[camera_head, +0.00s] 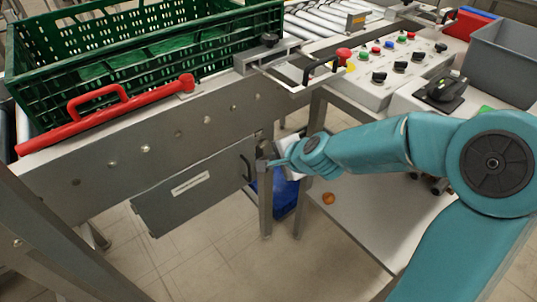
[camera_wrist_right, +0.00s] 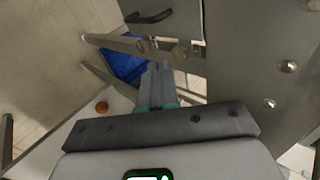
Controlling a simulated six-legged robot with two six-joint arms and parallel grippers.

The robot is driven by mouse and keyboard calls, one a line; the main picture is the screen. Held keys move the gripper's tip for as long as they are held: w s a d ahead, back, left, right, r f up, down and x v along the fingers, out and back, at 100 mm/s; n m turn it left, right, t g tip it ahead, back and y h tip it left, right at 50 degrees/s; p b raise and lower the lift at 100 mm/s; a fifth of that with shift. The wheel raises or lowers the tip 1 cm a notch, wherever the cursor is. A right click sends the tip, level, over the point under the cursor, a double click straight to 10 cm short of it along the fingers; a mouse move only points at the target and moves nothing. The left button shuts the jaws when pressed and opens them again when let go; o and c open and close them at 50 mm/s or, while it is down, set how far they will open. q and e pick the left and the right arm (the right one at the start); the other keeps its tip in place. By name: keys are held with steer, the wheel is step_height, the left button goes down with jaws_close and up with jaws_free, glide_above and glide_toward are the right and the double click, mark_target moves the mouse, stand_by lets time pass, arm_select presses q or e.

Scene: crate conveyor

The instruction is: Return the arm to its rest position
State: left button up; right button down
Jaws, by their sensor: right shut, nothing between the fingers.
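My right arm (camera_head: 375,146) is teal and reaches in from the right edge of the head view. Its gripper (camera_head: 268,164) is shut and empty, beside the conveyor leg and just right of the black handle (camera_head: 247,167) on a grey panel (camera_head: 195,187). In the right wrist view the gripper's fingers (camera_wrist_right: 160,84) are together, with nothing between them. The black handle (camera_wrist_right: 149,17) shows at the top there, apart from the fingers. My left gripper is not in view.
A green crate (camera_head: 150,72) stands on the conveyor behind a red lever (camera_head: 105,116). A control panel (camera_head: 385,60) and a grey bin (camera_head: 500,62) are at upper right. A blue bin (camera_head: 284,195) is beneath. A small orange object (camera_head: 328,198) lies on the lower shelf (camera_head: 365,225).

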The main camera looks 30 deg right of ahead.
steer(key=s+a+f+n+g+y, duration=0.1)
steer(key=s+a+f+g, duration=0.2)
steer(key=f, duration=0.5)
steer(key=s+a+f+n+g+y, duration=0.1)
steer(key=s+a+f+n+g, duration=0.15)
steer(key=a+f, duration=0.4)
steer(key=s+a+f+n+g+y, duration=0.1)
steer(key=s+a+f+n+g, duration=0.1)
steer(key=s+a+f+n, duration=0.35)
steer(key=s+a+f+n+g+y, duration=0.1)
steer(key=s+a+f+n+g, duration=0.15)
steer(key=s+f, duration=0.65)
step_height(320, 180, up, 16)
steer(key=a+n+t+p, duration=0.1)
steer(key=n+p, duration=0.3)
steer(key=p, duration=1.2)
steer(key=shift+a+r+n, duration=0.15)
steer(key=shift+a+n, duration=0.1)
steer(key=shift+n, duration=0.1)
steer(key=shift+w, duration=0.1)
